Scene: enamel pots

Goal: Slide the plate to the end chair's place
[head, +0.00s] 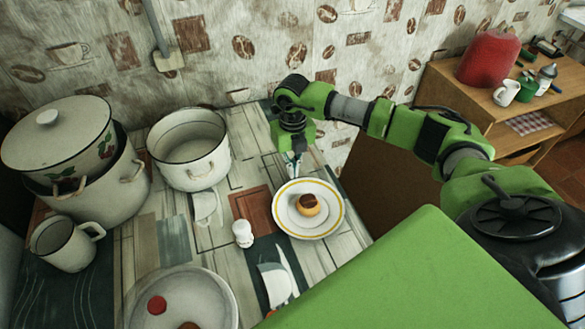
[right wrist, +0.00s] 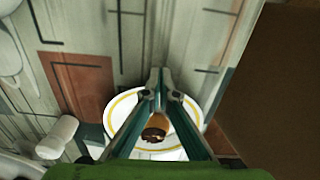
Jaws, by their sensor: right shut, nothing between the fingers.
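The plate (head: 331,222) is white with a yellow ring and lies flat near the table's right edge; it also shows in the right wrist view (right wrist: 118,104). A small round brown-topped pastry (head: 307,204) sits on it, also seen between the finger bars in the right wrist view (right wrist: 156,132). My right gripper (head: 294,166) is shut and empty, pointing down at the plate's far side; its tips show in the right wrist view (right wrist: 159,76). Whether it touches the rim I cannot tell. My left gripper is not in view. I cannot make out a chair for certain.
A white shaker (head: 243,234) stands left of the plate. An open white pot (head: 188,150), a lidded pot (head: 62,150) and a mug (head: 66,243) stand further left. A large plate (head: 215,290) lies in front. A brown panel (head: 385,200) stands beyond the table's right edge.

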